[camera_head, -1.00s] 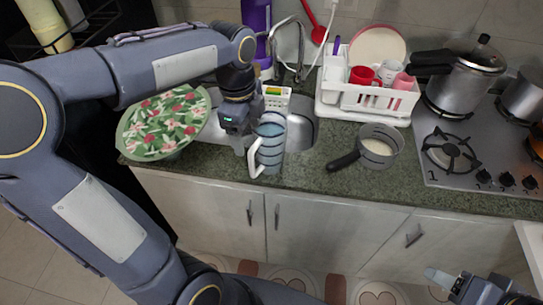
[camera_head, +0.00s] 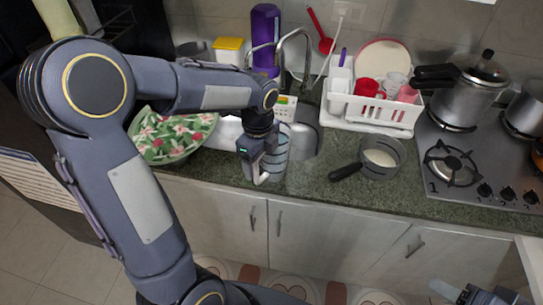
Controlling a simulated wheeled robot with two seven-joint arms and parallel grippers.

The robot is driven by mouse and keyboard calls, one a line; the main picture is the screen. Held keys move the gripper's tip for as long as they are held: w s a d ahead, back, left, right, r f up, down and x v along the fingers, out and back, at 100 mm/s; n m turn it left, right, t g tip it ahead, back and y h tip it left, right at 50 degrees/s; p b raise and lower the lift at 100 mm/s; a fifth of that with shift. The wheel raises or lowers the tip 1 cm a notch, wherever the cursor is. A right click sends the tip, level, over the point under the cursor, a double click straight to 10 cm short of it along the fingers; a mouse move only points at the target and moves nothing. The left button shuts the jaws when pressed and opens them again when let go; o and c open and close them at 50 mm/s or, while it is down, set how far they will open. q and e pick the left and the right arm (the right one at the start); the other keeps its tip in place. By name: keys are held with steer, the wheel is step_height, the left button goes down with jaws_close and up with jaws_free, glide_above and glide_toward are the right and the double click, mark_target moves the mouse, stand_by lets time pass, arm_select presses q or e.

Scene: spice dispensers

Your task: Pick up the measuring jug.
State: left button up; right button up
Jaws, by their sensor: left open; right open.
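The clear measuring jug (camera_head: 275,158) with bluish markings stands upright on the counter in front of the sink. Its white handle (camera_head: 256,172) shows at its left side. My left gripper (camera_head: 254,172) is open and right at the handle, overlapping it in the view; I cannot tell whether the fingers touch it. My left gripper and wrist hide part of the jug's left side. My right gripper (camera_head: 446,288) is open and empty at the lower right, below the counter front.
A floral-covered bowl (camera_head: 172,135) sits left of the jug. A saucepan (camera_head: 380,158) with its handle pointing left stands to the right. A white dish rack (camera_head: 372,112), a purple bottle (camera_head: 265,40) and the tap (camera_head: 308,60) are behind. The stove (camera_head: 480,165) is far right.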

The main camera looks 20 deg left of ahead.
arm_select(q)
jaws_close()
stand_by(0.5)
steer(key=shift+r, duration=0.1)
